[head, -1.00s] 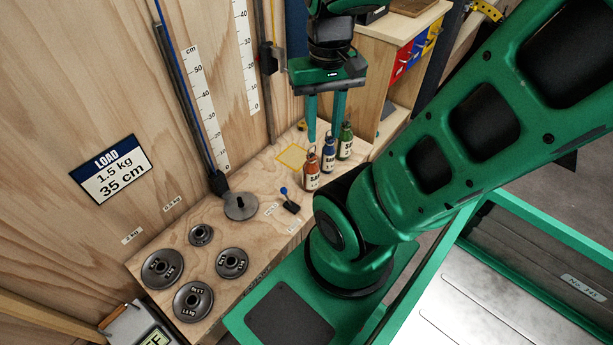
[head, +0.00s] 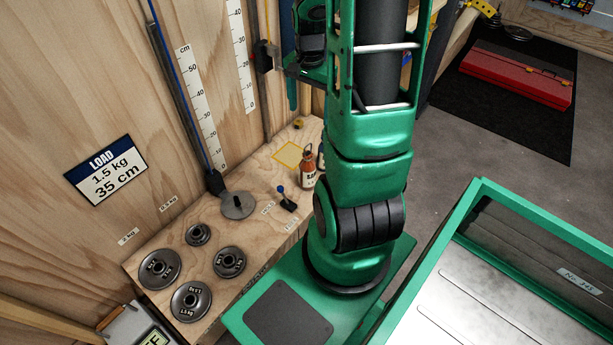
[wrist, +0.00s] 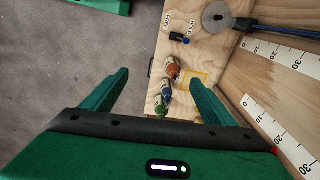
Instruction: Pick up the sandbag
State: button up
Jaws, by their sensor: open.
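Three small upright objects with rings on top, which look like sandbags, stand in a row on the wooden bench: an orange one (head: 308,172), a blue one (wrist: 166,88) and a green one (wrist: 160,107). Their label text is too small to read. In the head view the arm hides most of the blue one and all of the green one. My gripper (wrist: 158,77) is open and empty, above the bench. In the wrist view the row shows between its fingers, nearer the right finger, and apart from them. In the head view the gripper is mostly hidden behind my arm.
A yellow outlined square (head: 289,154) on the bench lies beside the row. A small blue-knobbed lever (head: 286,200), a slotted disc (head: 237,205) and several dark weight discs (head: 190,301) are nearer. Wooden walls with measuring scales (head: 203,110) bound the bench.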

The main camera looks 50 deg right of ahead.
jog(key=w+d+f+m+t+y, duration=0.1)
jog(key=w+d+f+m, duration=0.25)
jog(key=f, duration=0.35)
jog(key=w+d+f+m, duration=0.2)
jog(key=d+f+m, duration=0.2)
jog(key=f, duration=0.4)
jog(key=m+t, duration=0.3)
jog(key=m, duration=0.7)
send_near(307, 164)
jog(key=shift+w+d+f+y, duration=0.3)
jog(key=shift+w+d+f, duration=0.4)
jog(key=shift+d+f, duration=0.25)
jog(key=shift+x, duration=5.35)
jog(key=shift+d, duration=0.25)
grip_shut()
